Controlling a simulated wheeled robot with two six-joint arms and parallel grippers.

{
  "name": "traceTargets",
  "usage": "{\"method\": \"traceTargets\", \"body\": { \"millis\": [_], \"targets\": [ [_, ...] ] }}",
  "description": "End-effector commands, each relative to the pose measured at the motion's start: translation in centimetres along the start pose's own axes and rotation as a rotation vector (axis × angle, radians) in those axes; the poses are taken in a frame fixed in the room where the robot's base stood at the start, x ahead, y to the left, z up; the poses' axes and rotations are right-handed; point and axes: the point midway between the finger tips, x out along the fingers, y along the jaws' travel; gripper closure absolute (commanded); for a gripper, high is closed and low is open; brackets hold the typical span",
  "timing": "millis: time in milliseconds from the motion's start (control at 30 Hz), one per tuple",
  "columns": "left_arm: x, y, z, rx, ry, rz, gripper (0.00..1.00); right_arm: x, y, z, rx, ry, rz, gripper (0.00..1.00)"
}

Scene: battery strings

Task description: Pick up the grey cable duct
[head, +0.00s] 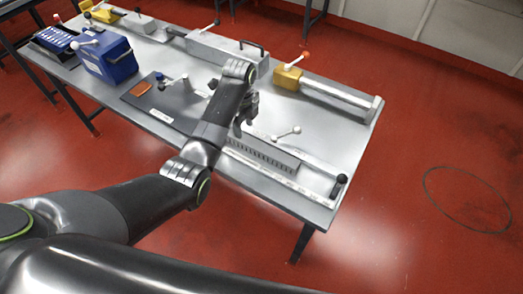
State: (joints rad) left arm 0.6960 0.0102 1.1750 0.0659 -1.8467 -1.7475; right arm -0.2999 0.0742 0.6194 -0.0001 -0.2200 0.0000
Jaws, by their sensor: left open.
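A grey slotted bar that looks like the cable duct (264,156) lies along the near side of the metal table, right of my left forearm. Its left end is partly hidden by my arm. My left gripper (241,124) hangs over the table just behind and left of the duct's left end. Its fingers point down and are open; I see nothing between them. Whether the fingertips touch the tabletop is not clear. My right gripper is not in view.
A blue box (106,62) and a dark plate (163,100) lie left on the table (345,146). A grey case with a handle (222,50) and a yellow-ended bar (335,94) lie at the back. A white strip (275,179) runs along the near edge. Small levers stand near the duct.

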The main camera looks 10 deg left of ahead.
Motion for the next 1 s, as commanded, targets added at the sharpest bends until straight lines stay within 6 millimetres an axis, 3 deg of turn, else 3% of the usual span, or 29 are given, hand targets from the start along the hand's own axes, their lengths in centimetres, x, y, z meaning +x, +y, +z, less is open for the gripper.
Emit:
{"method": "traceTargets", "body": {
  "millis": [267,600,933,1000],
  "targets": [
    [2.1,0.1,-0.1,0.0,0.001,0.001,0.58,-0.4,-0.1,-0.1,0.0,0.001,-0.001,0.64],
    [6.4,0.2,-0.2,0.001,0.001,0.001,0.58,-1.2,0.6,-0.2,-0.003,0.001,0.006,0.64],
    [7.0,0.2,-0.2,0.001,0.0,-0.001,0.58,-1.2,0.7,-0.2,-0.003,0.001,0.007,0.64],
    [7.0,0.2,-0.2,0.001,0.0,-0.001,0.67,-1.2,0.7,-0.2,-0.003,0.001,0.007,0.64]
  ]
}}
